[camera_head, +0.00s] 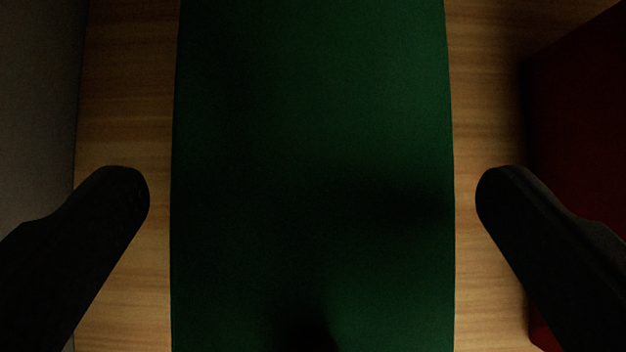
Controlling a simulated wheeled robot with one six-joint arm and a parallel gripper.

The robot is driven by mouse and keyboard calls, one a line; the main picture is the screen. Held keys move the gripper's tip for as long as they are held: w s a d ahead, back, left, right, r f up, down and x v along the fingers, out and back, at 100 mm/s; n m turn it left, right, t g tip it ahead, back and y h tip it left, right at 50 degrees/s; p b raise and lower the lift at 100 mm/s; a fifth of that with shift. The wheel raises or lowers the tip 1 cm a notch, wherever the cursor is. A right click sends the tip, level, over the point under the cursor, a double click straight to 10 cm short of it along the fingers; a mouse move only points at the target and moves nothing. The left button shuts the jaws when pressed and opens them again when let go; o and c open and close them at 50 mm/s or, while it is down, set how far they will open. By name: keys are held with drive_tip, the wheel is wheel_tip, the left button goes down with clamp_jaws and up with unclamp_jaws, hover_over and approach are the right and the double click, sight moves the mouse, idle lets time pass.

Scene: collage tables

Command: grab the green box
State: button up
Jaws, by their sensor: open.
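The green box (312,110) fills the middle of the view from the top edge to the bottom edge. Its surface is dark, with shadow over the lower part. My gripper (312,190) is open, with one black finger on each side of the box. A narrow strip of table shows between each fingertip and the box in the picture. The near and far ends of the box are out of view.
A wooden table (490,100) shows on both sides of the box. A dark red object (585,120) stands at the right, close to the right finger. A grey surface (38,90) lies along the left edge, close to the left finger.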

drive_tip(key=c, duration=1.3)
drive_tip(key=shift+r, duration=0.15)
